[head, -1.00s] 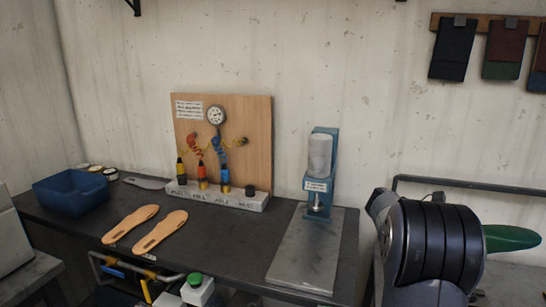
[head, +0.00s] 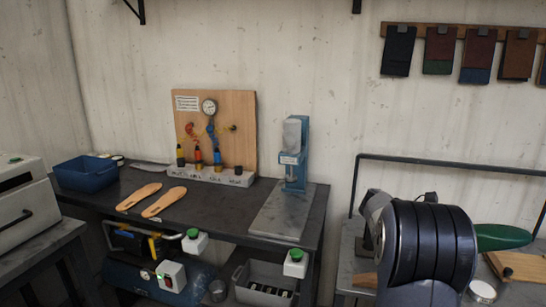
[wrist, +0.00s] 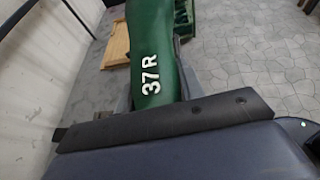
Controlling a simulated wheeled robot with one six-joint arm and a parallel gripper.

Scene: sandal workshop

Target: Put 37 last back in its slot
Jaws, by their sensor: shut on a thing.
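The 37 last is a green shoe last (wrist: 150,45) with "37 R" in white on its side, seen in the wrist view. My gripper (wrist: 158,98) is shut on it, and the last points away from the wrist. In the head view a green end of the last (head: 502,237) sticks out to the right from behind my dark arm, which hides my fingers. No slot for the last can be made out.
A dark workbench holds a blue bin (head: 86,174), two tan insoles (head: 163,202), a gauge board (head: 240,130) and a blue press (head: 297,155). A grey bench with a wooden board (head: 520,266) is at right. A green crate (wrist: 184,20) and open paved floor show in the wrist view.

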